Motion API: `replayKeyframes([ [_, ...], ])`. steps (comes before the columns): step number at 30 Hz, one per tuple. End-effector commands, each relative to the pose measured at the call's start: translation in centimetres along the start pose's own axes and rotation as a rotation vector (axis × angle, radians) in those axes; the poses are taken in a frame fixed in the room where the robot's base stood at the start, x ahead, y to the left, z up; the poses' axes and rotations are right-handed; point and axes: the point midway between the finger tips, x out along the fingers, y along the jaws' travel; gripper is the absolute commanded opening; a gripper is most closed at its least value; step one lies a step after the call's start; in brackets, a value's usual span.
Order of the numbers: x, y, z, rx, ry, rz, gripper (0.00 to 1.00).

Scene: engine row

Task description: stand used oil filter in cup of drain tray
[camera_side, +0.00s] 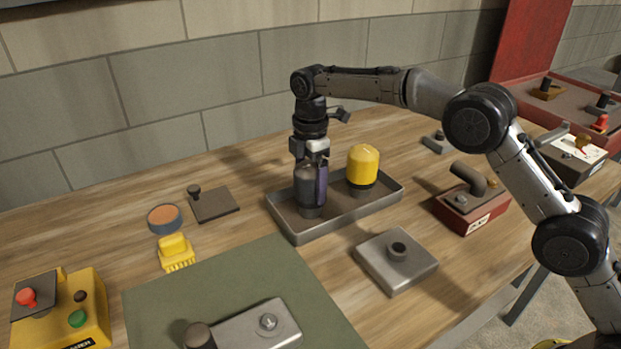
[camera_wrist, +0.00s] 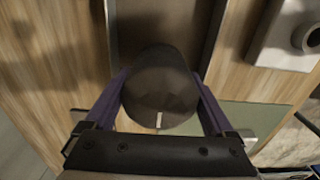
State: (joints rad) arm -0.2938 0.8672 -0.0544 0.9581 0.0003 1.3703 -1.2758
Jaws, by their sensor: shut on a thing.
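A dark grey oil filter (camera_side: 307,186) stands upright between the purple fingers of my gripper (camera_side: 320,186), over the left part of the drain tray (camera_side: 345,220). The wrist view shows the filter's dark rounded top (camera_wrist: 160,85) with a pale mark, a finger of my gripper (camera_wrist: 160,100) on each side. My gripper is shut on it. Its lower end meets a narrower dark round part low in the tray; I cannot tell whether it is seated in a cup. A yellow filter (camera_side: 363,165) stands upright with a dark base at the tray's right end.
A green mat (camera_side: 235,285) covers the front. A dark plate (camera_side: 213,203) and yellow brush (camera_side: 176,253) lie left. The wall is behind.

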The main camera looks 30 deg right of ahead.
Motion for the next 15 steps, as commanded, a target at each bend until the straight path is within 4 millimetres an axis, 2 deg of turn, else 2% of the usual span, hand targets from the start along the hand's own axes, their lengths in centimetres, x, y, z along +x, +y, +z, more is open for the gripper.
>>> replayKeyframes([
  [11, -0.02, 0.03, -0.01, 0.000, 0.001, 0.003, 0.26],
  [12, -0.02, 0.03, -0.01, 0.000, 0.001, 0.003, 0.96],
  [13, -0.02, 0.03, -0.01, 0.000, 0.001, 0.003, 1.00],
  [15, 0.01, 0.03, -0.01, 0.000, 0.001, 0.002, 1.00],
])
